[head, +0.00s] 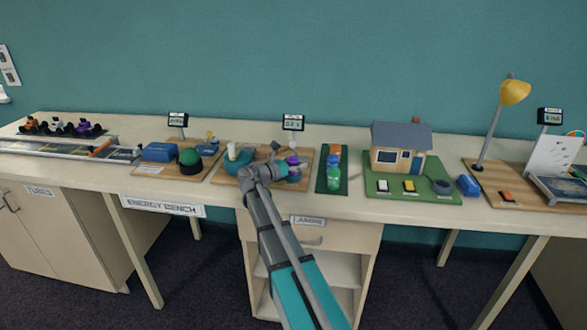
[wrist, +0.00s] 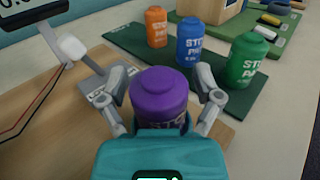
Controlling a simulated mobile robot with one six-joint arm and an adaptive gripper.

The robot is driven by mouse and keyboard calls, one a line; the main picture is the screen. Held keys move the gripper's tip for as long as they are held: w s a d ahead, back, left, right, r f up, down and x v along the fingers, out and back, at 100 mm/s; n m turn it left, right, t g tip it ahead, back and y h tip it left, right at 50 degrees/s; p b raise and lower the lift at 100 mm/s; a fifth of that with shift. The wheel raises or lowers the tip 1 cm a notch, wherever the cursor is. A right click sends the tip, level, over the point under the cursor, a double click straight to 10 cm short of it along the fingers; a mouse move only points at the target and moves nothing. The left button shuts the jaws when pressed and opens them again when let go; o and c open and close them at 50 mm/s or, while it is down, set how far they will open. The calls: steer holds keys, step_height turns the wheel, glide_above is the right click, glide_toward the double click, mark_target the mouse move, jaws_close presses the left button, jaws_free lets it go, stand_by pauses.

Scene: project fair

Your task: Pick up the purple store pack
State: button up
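The purple store pack (wrist: 158,95) stands upright in the wrist view, a rounded jar with a purple lid and partly hidden lettering. My gripper (wrist: 161,78) is open, with one finger on each side of the pack and a visible gap at both sides. The teal gripper body hides the pack's lower front. In the head view, the purple pack (head: 293,161) shows in part beside my wrist, on a wooden board (head: 223,177).
Orange (wrist: 156,27), blue (wrist: 190,42) and green (wrist: 246,60) store packs stand on a dark green mat (wrist: 128,38) close beyond the right finger. A small meter (head: 293,123) stands behind the board. A model house (head: 400,148) is farther right.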

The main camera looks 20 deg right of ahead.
jaws_close()
steer(key=shift+r, duration=0.2)
steer(key=shift+r+p, duration=0.95)
steer(key=shift+p, duration=0.2)
steer(key=s+a+r+p, duration=0.4)
steer(key=s+r+p, duration=0.6)
steer(key=s, duration=0.3)
steer(key=shift+s+a+r+p, duration=0.15)
steer(key=shift+s+r+p, duration=0.05)
steer(key=shift+r+p, duration=0.2)
